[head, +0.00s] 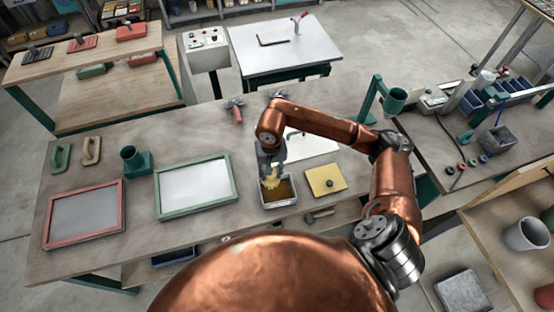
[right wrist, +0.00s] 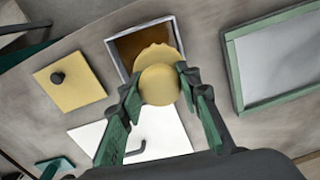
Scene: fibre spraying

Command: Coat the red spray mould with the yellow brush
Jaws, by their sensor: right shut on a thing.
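My right gripper (head: 271,161) is shut on the yellow brush (head: 270,180), over a grey-rimmed tray (head: 283,205) with brown contents. In the right wrist view the gripper (right wrist: 158,88) has its fingers on either side of the round yellow brush (right wrist: 158,60), with the tray (right wrist: 112,52) behind it. I cannot tell whether the brush touches the contents. The red-framed mould (head: 85,213) with a grey face lies flat at the bench's left end, well left of the gripper. My left gripper is out of view.
A green-framed panel (head: 195,187) lies between the red mould and the tray. A yellow lid with a dark knob (head: 325,181) is right of the tray. A white plate (head: 313,149) lies behind. A green cup (head: 135,160) and two hand tools stand at the left rear.

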